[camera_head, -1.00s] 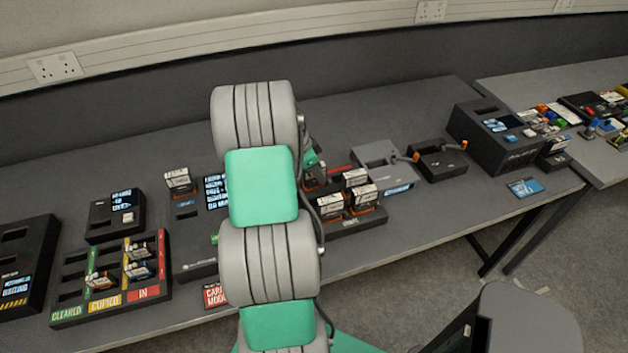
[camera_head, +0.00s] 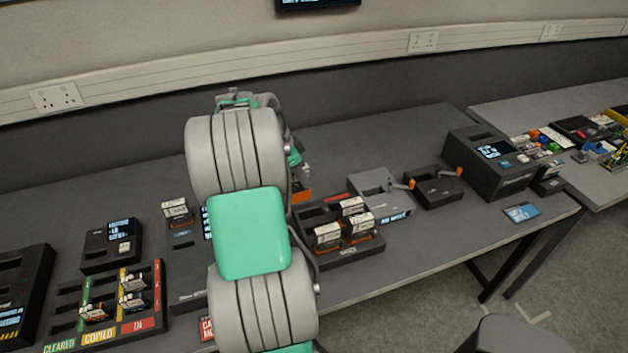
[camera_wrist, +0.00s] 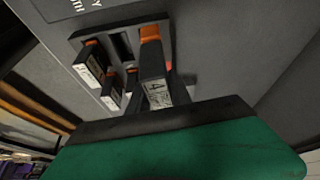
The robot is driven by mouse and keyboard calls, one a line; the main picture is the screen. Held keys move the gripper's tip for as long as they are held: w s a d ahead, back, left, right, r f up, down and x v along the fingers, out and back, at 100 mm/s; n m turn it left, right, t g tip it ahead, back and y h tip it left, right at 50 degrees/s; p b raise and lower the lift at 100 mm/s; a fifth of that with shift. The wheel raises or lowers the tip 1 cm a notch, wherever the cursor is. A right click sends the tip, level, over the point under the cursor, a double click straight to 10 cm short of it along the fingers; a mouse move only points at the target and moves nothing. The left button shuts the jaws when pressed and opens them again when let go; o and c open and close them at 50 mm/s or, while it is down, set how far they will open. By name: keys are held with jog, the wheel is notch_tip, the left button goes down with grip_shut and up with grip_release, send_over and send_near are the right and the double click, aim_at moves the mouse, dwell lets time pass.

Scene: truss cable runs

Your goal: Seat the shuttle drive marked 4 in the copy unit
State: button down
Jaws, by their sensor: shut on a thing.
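The shuttle drive marked 4 (camera_wrist: 153,88) stands between my fingers in the wrist view, its label facing the camera and its orange end pointing away. My gripper (camera_wrist: 158,98) is shut on it. In the head view my arm hides most of the gripper and drive; an orange end (camera_head: 302,196) shows just behind the rack's left part. The wrist view does not show clearly whether the drive is clear of the rack behind it. A dark unit with a screen (camera_head: 185,262), partly behind my arm, holds one drive (camera_head: 176,212). I cannot read which unit is the copy unit.
A dark rack (camera_head: 350,253) holds several labelled drives; it also shows in the wrist view (camera_wrist: 90,42). A three-colour sorting tray (camera_head: 110,338) holds more drives. A grey unit (camera_head: 372,184) and black boxes (camera_head: 433,188) stand right of the rack. A large black unit (camera_head: 490,165) is farther right.

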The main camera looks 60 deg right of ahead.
jog(key=shift+w+a+r+p, duration=1.1)
jog(key=shift+w+p, duration=1.25)
jog(key=shift+w, duration=4)
notch_tip(320, 180, down, 6)
jog(key=b, duration=0.4)
jog(key=shift+m+b, duration=0.4)
jog(key=shift+f+b, duration=0.75)
jog(key=shift+b, duration=0.05)
jog(key=shift+f+b, duration=0.3)
jog(key=shift+f+b, duration=1.15)
jog(key=shift+f, duration=0.05)
jog(key=c, duration=0.8)
grip_release()
jog(key=shift+a, duration=0.1)
jog(key=shift+c, duration=0.2)
jog(key=shift+o, duration=0.4)
